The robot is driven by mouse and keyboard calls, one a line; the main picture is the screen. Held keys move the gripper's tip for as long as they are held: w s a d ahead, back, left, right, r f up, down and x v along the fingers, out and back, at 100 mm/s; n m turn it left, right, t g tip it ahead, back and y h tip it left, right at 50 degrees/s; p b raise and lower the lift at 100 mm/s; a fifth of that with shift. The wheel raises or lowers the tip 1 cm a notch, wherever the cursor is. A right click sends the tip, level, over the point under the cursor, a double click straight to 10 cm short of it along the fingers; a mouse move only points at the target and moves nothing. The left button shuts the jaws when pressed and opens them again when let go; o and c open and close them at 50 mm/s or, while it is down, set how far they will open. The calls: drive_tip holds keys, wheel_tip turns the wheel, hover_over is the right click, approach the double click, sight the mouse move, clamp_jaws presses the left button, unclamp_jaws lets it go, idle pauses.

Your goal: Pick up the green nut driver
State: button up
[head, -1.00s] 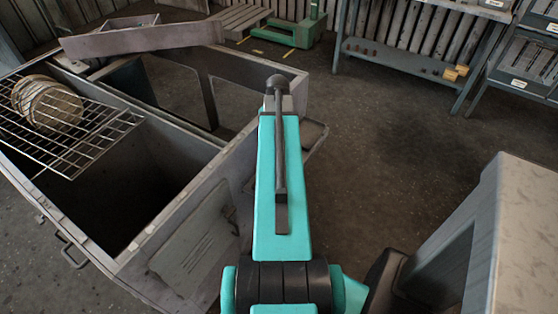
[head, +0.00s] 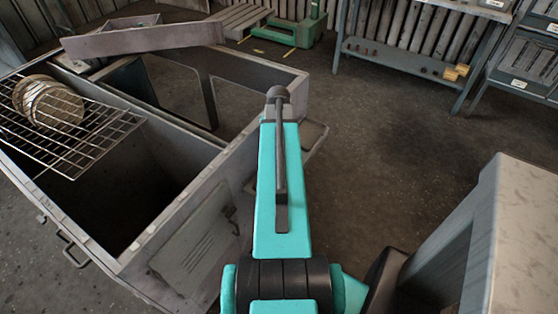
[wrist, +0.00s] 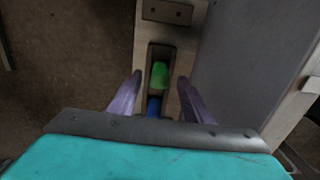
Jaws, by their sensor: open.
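A green object (wrist: 159,75), which looks like the nut driver's handle, sits in a narrow dark slot in a pale grey ledge in the wrist view. A blue piece (wrist: 154,106) shows in the same slot, nearer to me; I cannot tell whether it belongs to the green one. My gripper (wrist: 153,88) is open, with one purple-grey finger on each side of the slot and nothing held. How high the fingers are above the ledge is hard to tell. In the head view my arm hides the gripper, and no green driver shows there.
A large grey housing (head: 205,215) with an open top stands at the left. A wire rack (head: 85,150) with several round discs (head: 45,102) lies across it. A pale cabinet (head: 515,240) is at the lower right. Open floor (head: 400,150) lies between.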

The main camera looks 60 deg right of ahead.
drive_tip(key=shift+f+p, duration=0.3)
drive_tip(key=shift+f, duration=1.3)
clamp_jaws()
drive_tip(key=shift+r, duration=0.1)
drive_tip(key=shift+r+b, duration=0.8)
drive_tip(key=shift+r, duration=4.15)
